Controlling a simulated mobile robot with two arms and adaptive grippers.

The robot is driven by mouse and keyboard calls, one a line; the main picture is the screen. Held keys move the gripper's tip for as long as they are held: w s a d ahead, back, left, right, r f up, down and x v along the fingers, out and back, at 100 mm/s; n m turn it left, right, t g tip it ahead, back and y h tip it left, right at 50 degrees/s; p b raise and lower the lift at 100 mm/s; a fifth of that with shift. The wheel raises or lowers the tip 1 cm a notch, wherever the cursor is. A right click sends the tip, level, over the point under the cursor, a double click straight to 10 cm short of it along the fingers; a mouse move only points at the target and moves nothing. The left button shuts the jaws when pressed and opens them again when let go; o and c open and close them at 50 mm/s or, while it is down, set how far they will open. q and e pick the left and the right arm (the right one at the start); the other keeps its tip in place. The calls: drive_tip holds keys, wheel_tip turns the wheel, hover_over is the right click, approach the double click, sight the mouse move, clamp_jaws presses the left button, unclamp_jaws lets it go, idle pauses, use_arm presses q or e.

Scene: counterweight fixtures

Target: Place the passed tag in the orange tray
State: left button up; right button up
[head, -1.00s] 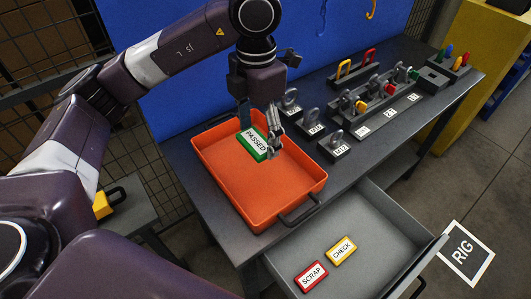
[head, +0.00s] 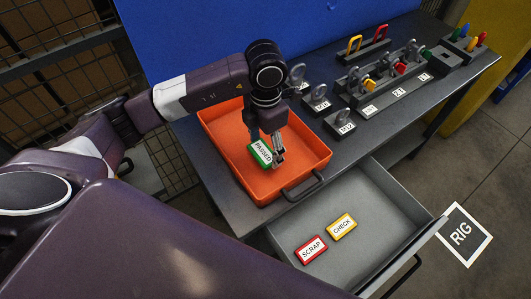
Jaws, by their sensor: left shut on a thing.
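The passed tag (head: 261,153) is a green block with a white label reading PASSED. My left gripper (head: 267,155) is shut on it. The tag is over the orange tray (head: 310,149), inside its outline in the head view. I cannot tell whether the tag touches the tray floor. The tray stands on the dark workbench (head: 228,213) with its handle toward the drawer. My right gripper is not in view.
An open drawer (head: 370,205) below the bench holds a red SCRAP tag (head: 311,249) and a yellow CHECK tag (head: 341,226). Grey weights (head: 339,122) and a rack of coloured pieces (head: 395,75) stand right of the tray. A blue panel (head: 200,40) rises behind.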

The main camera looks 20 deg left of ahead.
sight(266, 151)
use_arm(q)
wheel_tip(266, 151, down, 4)
drive_tip(key=shift+r+p, duration=0.25)
drive_tip(key=shift+p, duration=0.15)
drive_tip(key=shift+f, duration=0.55)
drive_tip(key=o, duration=1.1)
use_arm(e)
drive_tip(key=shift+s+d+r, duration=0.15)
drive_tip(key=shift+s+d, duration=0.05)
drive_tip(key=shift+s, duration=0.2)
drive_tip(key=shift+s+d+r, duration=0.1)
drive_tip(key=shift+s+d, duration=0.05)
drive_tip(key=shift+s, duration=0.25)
